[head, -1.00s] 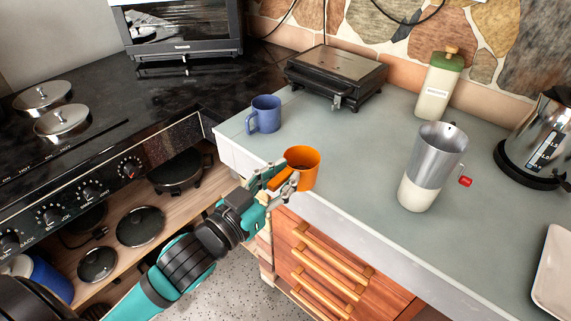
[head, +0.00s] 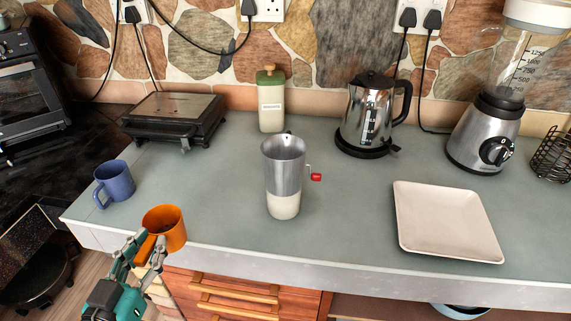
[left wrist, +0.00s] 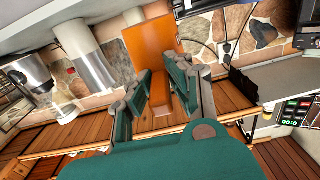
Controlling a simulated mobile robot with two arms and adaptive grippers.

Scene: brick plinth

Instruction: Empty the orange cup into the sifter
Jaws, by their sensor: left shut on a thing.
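The orange cup (head: 166,226) is at the front left edge of the grey counter in the head view, roughly upright. My left gripper (head: 146,249) is shut on its handle from the front. The left wrist view shows the orange cup (left wrist: 150,52) beyond the fingers, with its handle between them; its contents are hidden. My right gripper is not in view.
A blue mug (head: 115,181) stands left of the cup. A black grill (head: 175,118), a green-lidded jar (head: 271,102), a kettle (head: 367,115) and a blender (head: 487,135) stand at the back. A pale square plate (head: 446,222) lies right. The counter between cup and sifter is clear.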

